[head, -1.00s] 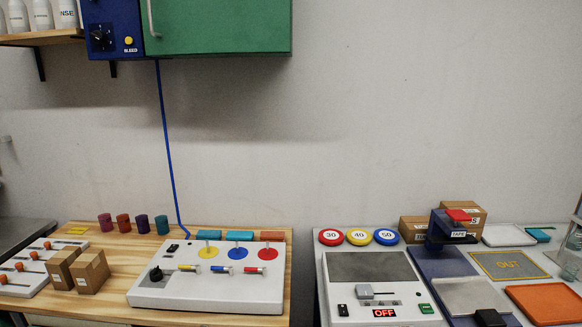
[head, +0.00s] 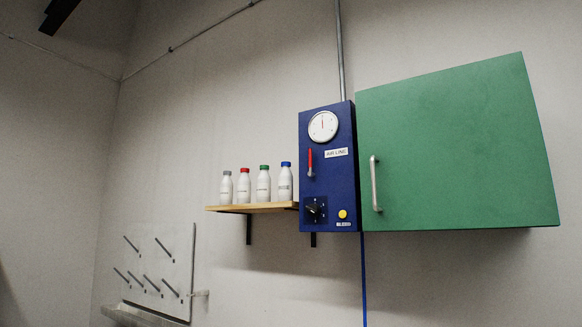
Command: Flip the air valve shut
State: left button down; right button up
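The air valve (head: 310,162) is a small red lever on the front of a blue panel box (head: 328,185) mounted on the wall. The lever stands upright, its red handle pointing up from a pale pivot, beside a label reading AIR LINE (head: 336,153). A round white gauge (head: 323,126) sits above it. A black knob (head: 315,210) and a yellow button (head: 342,214) are below it. Neither of my grippers shows in the head view.
A green cabinet (head: 455,150) with a metal handle (head: 375,184) adjoins the panel's right side. A wooden shelf (head: 250,208) with several white bottles is to its left. A pegged drying rack (head: 158,268) hangs lower left. The space before the panel looks clear.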

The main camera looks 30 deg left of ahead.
aim_at(312, 175)
jog(key=i+j+u, duration=0.15)
jog(key=i+j, duration=0.3)
jog(key=j, duration=0.15)
jog(key=i+j+u, duration=0.2)
jog(key=i+j, duration=0.3)
jog(key=k+j, duration=0.15)
jog(key=j, duration=0.25)
jog(key=k+j, duration=0.15)
jog(key=j, duration=0.25)
jog(key=k+j, duration=0.15)
jog(key=j, duration=0.3)
